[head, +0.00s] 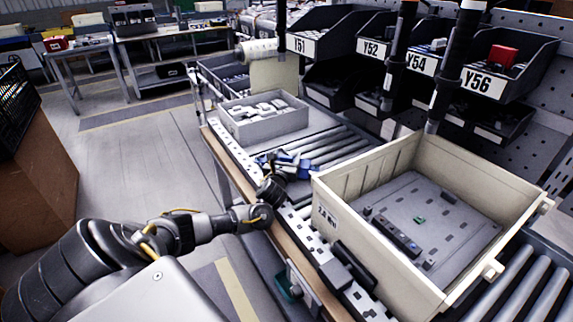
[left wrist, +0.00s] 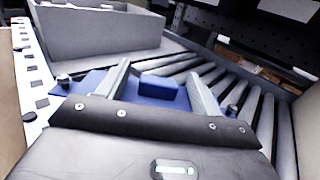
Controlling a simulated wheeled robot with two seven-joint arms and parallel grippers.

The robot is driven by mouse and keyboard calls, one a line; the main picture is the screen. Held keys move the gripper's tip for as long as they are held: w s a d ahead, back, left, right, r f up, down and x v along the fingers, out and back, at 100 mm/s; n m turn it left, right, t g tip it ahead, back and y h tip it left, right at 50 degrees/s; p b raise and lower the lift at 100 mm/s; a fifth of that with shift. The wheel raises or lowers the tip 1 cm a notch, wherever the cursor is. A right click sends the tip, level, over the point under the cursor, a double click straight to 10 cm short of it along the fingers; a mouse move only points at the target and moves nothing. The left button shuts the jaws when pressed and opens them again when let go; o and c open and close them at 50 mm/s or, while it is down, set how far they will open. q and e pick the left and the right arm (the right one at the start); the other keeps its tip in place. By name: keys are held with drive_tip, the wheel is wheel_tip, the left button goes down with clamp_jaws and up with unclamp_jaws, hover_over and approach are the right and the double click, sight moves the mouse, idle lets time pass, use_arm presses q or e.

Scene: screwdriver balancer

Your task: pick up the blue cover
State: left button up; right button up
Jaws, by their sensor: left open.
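The blue cover (head: 290,170) lies on the roller conveyor, just in front of the grey bin, partly hidden by my gripper in the head view. In the left wrist view the blue cover (left wrist: 160,91) shows a raised blue block between my fingers and a flatter blue part reaching out to the left. My left gripper (left wrist: 160,78) is open, with one finger on each side of the raised block. I cannot tell whether the fingers touch it. In the head view my left gripper (head: 283,166) is over the cover. My right gripper is not in view.
A grey bin (head: 262,125) with pale parts stands behind the cover. A large beige crate (head: 335,205) holding a grey panel stands to the right on the conveyor. Labelled black bins (head: 325,48) line the rack behind. Bare rollers (head: 335,150) lie right of the cover.

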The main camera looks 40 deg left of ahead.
sight(284, 156)
use_arm(q)
drive_tip(key=shift+w+a, duration=0.1)
drive_tip(key=shift+w, duration=0.05)
drive_tip(key=c, duration=1.1)
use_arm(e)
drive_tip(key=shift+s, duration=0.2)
use_arm(q)
drive_tip(key=shift+r, duration=0.1)
drive_tip(key=shift+r+p, duration=0.35)
drive_tip(key=shift+p, duration=0.1)
drive_tip(key=r+p, duration=0.1)
drive_tip(key=p, duration=0.1)
drive_tip(key=r+p, duration=0.3)
drive_tip(key=p, duration=0.1)
drive_tip(key=shift+s+a+r, duration=0.3)
drive_tip(key=shift+a, duration=0.05)
drive_tip(key=s+a+r+p, duration=0.2)
drive_tip(key=s+a+p, duration=0.1)
drive_tip(key=s+a+r+p, duration=0.3)
drive_tip(key=p, duration=0.1)
drive_tip(key=s+a+r+p, duration=0.2)
drive_tip(key=s+a+p, duration=0.1)
drive_tip(key=p, duration=0.1)
drive_tip(key=shift+a+r, duration=0.3)
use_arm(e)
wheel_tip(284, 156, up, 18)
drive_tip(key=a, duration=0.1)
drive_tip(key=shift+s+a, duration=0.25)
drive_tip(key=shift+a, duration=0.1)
